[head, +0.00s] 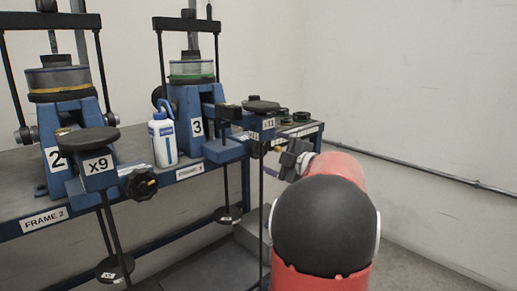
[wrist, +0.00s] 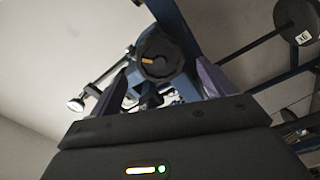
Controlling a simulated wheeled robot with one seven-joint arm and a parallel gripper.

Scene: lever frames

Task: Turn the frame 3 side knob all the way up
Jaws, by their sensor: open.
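Frame 3 (head: 187,106) is a blue stand marked "3" on the bench, with an arm reaching right to a block labelled x11 (head: 268,124). A dark, ridged round knob (wrist: 160,56) with a yellow mark shows in the wrist view, in front of a blue part. In the head view this knob is hidden, apparently behind my gripper and arm. My gripper (head: 283,166) is beside the right end of frame 3's arm. In the wrist view my gripper (wrist: 163,76) is open, with a purple finger on each side of the knob; contact cannot be told.
Frame 2 (head: 60,150), with its own knob (head: 141,185), stands at the left. A white bottle (head: 163,143) stands between the frames. Hanging rods and weights (head: 229,215) are below the bench edge. A wall rail (head: 420,172) runs at the right.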

